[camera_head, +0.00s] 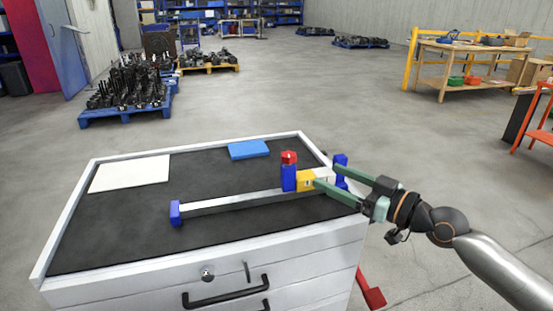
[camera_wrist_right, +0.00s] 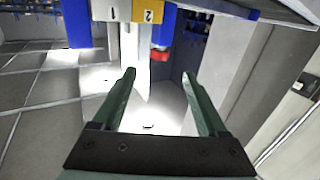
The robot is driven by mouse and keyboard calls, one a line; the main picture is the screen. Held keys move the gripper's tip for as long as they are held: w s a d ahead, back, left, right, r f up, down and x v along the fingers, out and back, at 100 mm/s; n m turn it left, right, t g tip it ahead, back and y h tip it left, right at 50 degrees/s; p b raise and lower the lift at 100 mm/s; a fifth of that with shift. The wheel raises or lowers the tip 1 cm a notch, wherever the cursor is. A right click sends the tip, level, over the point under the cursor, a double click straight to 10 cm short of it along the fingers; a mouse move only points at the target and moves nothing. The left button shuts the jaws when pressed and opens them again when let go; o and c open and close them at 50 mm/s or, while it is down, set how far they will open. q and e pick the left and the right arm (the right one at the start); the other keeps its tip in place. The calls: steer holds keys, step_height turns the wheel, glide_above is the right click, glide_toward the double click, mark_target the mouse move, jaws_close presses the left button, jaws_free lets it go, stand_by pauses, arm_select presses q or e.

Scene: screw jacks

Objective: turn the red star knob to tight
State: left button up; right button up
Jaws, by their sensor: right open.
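The red star knob (camera_head: 289,157) sits on top of a blue block (camera_head: 289,178) on a long grey bar (camera_head: 230,203) that lies on the cabinet's dark top. A yellow block (camera_head: 306,181) and a white block (camera_head: 325,175) adjoin it to the right. My right gripper (camera_head: 326,175) comes in from the right, open, its green fingers reaching past the bar's right end, right of the knob. In the wrist view, a red part (camera_wrist_right: 160,54), apparently the knob, shows beyond the open, empty fingers (camera_wrist_right: 159,73). My left gripper is not in view.
A blue end piece (camera_head: 175,213) caps the bar's left end; another blue part (camera_head: 340,166) stands by its right end, close to my fingers. A white sheet (camera_head: 130,173) and a blue box (camera_head: 248,149) lie on the cabinet top (camera_head: 120,225). The front left surface is clear.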

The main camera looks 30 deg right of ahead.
mark_target(295, 159)
steer(key=p+x, duration=0.1)
steer(key=x, duration=0.2)
steer(key=p+x, duration=0.1)
steer(key=x, duration=0.3)
steer(key=p+x, duration=0.1)
steer(key=x, duration=0.2)
steer(key=shift+w+a+r, duration=0.1)
steer(key=shift+w+r, duration=0.25)
steer(key=shift+p+x, duration=0.3)
steer(key=shift+x, duration=0.6)
steer(key=shift+f, duration=0.1)
jaws_close()
